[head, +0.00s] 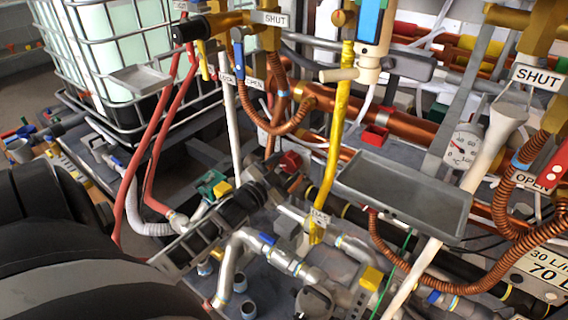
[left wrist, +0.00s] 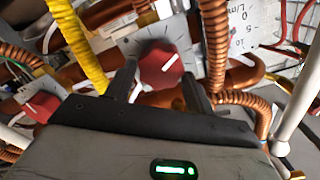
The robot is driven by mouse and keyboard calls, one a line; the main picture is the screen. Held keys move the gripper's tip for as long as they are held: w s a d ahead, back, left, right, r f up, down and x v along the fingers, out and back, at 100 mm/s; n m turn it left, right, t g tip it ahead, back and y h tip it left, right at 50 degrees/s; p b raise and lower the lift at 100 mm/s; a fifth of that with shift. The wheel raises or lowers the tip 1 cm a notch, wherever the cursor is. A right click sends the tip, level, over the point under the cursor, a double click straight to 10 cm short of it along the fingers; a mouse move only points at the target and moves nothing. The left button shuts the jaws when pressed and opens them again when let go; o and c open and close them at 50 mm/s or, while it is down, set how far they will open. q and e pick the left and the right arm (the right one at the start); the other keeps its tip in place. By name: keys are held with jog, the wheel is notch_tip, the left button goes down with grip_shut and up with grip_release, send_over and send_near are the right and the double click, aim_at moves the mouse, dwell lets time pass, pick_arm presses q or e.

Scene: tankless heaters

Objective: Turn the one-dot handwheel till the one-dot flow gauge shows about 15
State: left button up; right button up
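A red round handwheel (left wrist: 160,64) with a white pointer line sits on a pale plate in the left wrist view; I cannot make out any dots on it. My left gripper (left wrist: 158,72) has its two black fingers apart, one on each side of this wheel; I cannot tell whether they touch it. In the head view my left gripper (head: 268,180) reaches up among the pipes beside a red knob (head: 291,161). A white gauge marked L/min (left wrist: 243,26) is cut off at the top right of the left wrist view; its needle is unclear. My right gripper is out of view.
A second red knob (left wrist: 40,106) is at the left of the wrist view. A yellow pipe (left wrist: 78,45) and copper corrugated hoses (left wrist: 215,45) stand close to my fingers. In the head view a grey tray (head: 405,192) and a °C gauge (head: 463,148) are at the right. Room is tight.

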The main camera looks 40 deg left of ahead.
pick_arm(q)
jog(key=shift+s, duration=0.1)
jog(key=s, duration=0.5)
jog(key=s+d+p, duration=0.1)
jog(key=s, duration=0.9)
jog(key=shift+s+d+p, duration=0.35)
jog(key=shift+d, duration=0.05)
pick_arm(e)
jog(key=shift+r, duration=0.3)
pick_arm(q)
jog(key=s+d+n+g+h+p, duration=0.1)
jog(key=d+g+p, duration=0.1)
jog(key=d, duration=0.7)
jog(key=s+d+r+n+g+h+p, duration=0.1)
jog(key=d+g+h+p, duration=0.1)
jog(key=d, duration=0.6)
jog(key=s+d+r+n+g+h+p, duration=0.1)
jog(key=d+g+h+p, duration=0.1)
jog(key=d, duration=0.7)
jog(key=shift+d+g+p, duration=0.3)
jog(key=shift+g+p, duration=0.25)
jog(key=shift+g, duration=0.15)
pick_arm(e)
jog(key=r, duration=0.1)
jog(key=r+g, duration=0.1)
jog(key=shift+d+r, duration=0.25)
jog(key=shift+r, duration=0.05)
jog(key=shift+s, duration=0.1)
